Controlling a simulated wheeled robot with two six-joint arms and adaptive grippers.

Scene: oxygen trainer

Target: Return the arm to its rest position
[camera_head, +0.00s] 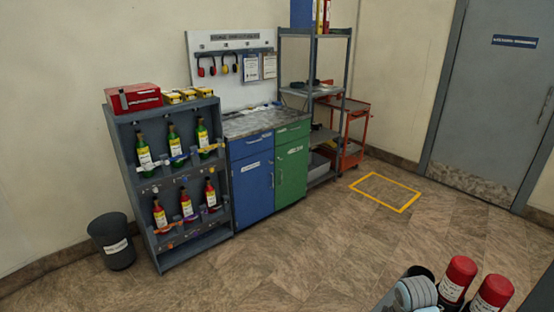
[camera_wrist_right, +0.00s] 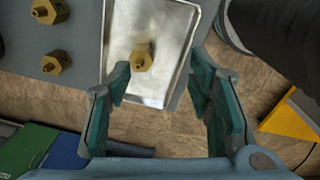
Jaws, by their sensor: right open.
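My right gripper (camera_wrist_right: 160,82) shows in the right wrist view with its two teal fingers spread apart. Nothing is between them. A brass hex fitting (camera_wrist_right: 142,57) lies in a shiny metal tray (camera_wrist_right: 172,22) just beyond the fingertips, and looks apart from them. My left gripper is not in view. Neither gripper can be made out in the head view.
Two more brass fittings (camera_wrist_right: 50,64) sit on a grey surface left of the tray. A dark cylinder (camera_wrist_right: 238,25) stands at the upper right. In the head view, red-topped cylinders (camera_head: 459,277) are at the lower right. Open floor (camera_head: 300,255) lies before the blue-and-green cabinet (camera_head: 252,185).

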